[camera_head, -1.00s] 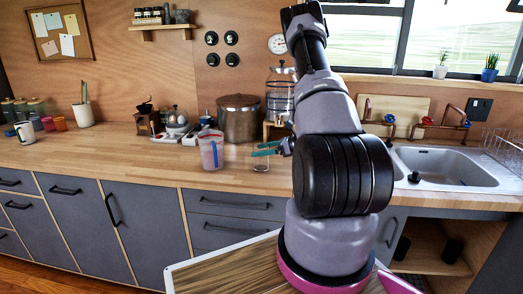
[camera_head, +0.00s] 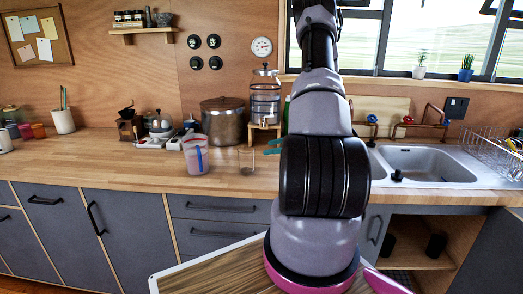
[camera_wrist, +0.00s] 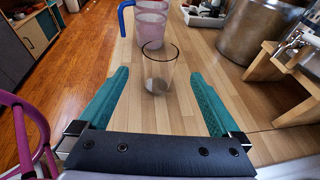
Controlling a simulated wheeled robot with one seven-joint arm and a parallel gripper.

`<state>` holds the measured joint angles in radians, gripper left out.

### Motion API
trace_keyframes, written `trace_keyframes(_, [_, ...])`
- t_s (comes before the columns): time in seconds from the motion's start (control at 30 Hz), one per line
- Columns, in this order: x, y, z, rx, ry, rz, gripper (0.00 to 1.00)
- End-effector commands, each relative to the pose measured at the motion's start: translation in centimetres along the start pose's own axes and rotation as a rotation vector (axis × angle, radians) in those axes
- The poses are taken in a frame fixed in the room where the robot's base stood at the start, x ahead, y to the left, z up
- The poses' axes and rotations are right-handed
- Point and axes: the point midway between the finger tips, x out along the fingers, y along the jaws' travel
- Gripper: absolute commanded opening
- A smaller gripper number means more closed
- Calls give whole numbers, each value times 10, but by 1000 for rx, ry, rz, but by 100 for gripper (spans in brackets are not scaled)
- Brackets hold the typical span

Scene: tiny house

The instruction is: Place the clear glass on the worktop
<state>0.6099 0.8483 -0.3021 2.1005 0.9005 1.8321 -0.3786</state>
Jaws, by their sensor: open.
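The clear glass (camera_wrist: 158,72) stands upright on the wooden worktop (camera_wrist: 215,70), just ahead of my gripper in the wrist view. In the head view the glass (camera_head: 246,160) stands near the front edge of the worktop (camera_head: 130,165), right of a pitcher. My gripper (camera_wrist: 158,82) is open, with its two teal fingers spread left and right of the glass's near side; no contact shows. In the head view only the teal fingers (camera_head: 273,147) show beside my arm, just right of the glass. The rest of the gripper is hidden by the arm.
A pinkish pitcher with a blue handle (camera_head: 196,156) stands close behind the glass in the wrist view. A large metal pot (camera_head: 222,122) and a drink dispenser on a wooden stand (camera_head: 265,100) are behind. The sink (camera_head: 425,162) is at right.

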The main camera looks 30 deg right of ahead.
Motion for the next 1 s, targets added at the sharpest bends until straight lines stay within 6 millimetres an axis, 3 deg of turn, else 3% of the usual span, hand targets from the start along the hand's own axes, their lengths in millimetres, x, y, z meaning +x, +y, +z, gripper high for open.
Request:
trace_keyframes(0.17, [-6, 4, 12, -28, 7, 24, 100])
trace_keyframes(0.27, [3, 19, 43, -103, 30, 92, 100])
trace_keyframes(0.4, [19, 60, 104, -286, 95, 244, 100])
trace_keyframes(0.6, [27, 132, 173, -603, 223, 449, 100])
trace_keyframes(0.8, [17, 197, 219, -955, 366, 590, 100])
trace_keyframes(1.0, [-4, 249, 251, -1339, 515, 652, 100])
